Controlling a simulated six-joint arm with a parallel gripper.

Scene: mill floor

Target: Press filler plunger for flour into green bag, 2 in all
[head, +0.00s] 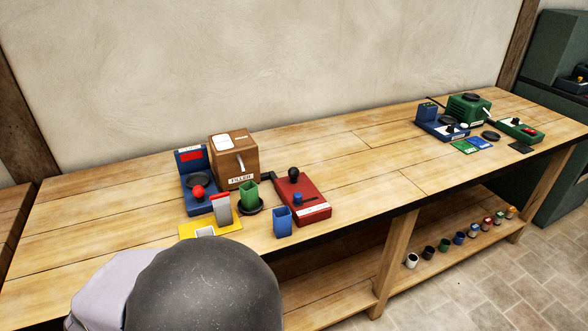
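The filler (233,162) is a brown box labelled FILLER, with a white panel on top and a pale lever-like bar on its front. I cannot tell which part is the plunger. The green bag (249,195), an open-topped upright container, stands on a dark round dish (252,209) just in front of the filler. A blue bag (282,222) stands apart from it, nearer the front edge. My gripper is not in view; a dark dome and a pale lilac part, apparently my arm, fill the bottom left foreground.
A blue device (189,159) with a red display, dark pan and red ball stands left of the filler. A red device (301,198) with a black knob is right. Green and blue machines (467,107) stand far right; the mid-bench is clear.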

